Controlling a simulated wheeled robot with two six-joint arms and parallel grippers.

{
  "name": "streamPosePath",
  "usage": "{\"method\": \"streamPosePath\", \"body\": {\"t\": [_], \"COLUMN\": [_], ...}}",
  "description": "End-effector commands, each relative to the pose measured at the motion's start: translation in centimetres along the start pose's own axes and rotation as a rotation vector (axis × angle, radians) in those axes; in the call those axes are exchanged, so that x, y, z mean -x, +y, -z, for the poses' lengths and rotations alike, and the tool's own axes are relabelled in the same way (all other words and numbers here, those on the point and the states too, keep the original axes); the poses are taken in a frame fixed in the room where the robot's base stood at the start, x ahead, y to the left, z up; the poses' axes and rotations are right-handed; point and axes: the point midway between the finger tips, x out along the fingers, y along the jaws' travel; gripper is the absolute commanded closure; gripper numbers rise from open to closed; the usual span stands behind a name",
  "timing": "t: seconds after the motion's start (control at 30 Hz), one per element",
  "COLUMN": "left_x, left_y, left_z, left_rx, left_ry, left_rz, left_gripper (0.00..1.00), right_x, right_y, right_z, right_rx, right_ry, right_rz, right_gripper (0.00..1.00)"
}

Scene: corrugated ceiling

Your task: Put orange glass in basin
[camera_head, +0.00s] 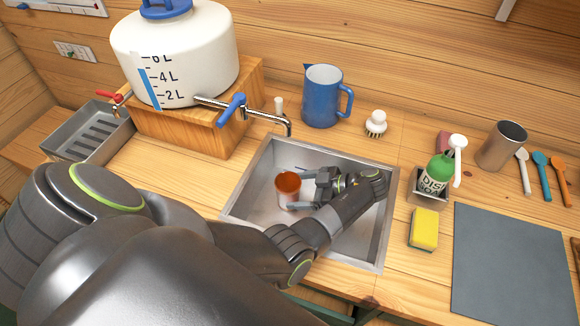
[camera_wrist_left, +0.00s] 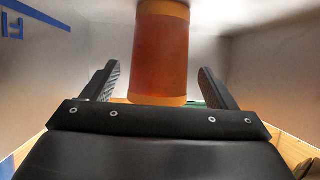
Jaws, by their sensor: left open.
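The orange glass (camera_head: 288,188) is inside the metal basin (camera_head: 251,207), in its left part. In the left wrist view the orange glass (camera_wrist_left: 160,50) appears just beyond and between the two fingers, with a gap on each side. My left gripper (camera_head: 299,190) is open and low in the basin, its fingers beside the glass. In the left wrist view the left gripper's fingers (camera_wrist_left: 157,85) are spread apart and do not touch the glass. My right gripper is not in view.
A white water tank (camera_head: 190,60) with a tap stands behind left. A blue jug (camera_head: 322,98) and a brush (camera_head: 376,123) stand behind the basin. A green soap bottle (camera_head: 437,174) and a yellow sponge (camera_head: 424,229) are at its right, near a dark mat (camera_head: 515,265).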

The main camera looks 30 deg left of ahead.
Motion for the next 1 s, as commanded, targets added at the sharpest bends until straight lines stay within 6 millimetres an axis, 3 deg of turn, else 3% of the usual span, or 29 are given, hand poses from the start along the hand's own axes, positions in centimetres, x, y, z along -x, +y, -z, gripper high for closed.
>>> {"method": "streamPosePath", "body": {"t": [0.07, 0.3, 1.0], "left_x": [1.8, 3.4, 3.8], "left_y": [0.1, 0.1, 0.0], "left_z": [0.6, 0.4, 0.5], "left_rx": [-0.001, 0.000, 0.001], "left_ry": [0.000, 0.000, 0.000], "left_rz": [-0.002, -0.001, -0.001], "left_gripper": [0.20, 0.20, 0.20], "right_x": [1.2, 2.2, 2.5], "right_y": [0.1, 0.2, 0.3], "right_z": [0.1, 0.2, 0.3], "right_rx": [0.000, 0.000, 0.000], "right_ry": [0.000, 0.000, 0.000], "right_rz": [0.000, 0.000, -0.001], "right_gripper": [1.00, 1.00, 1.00]}}
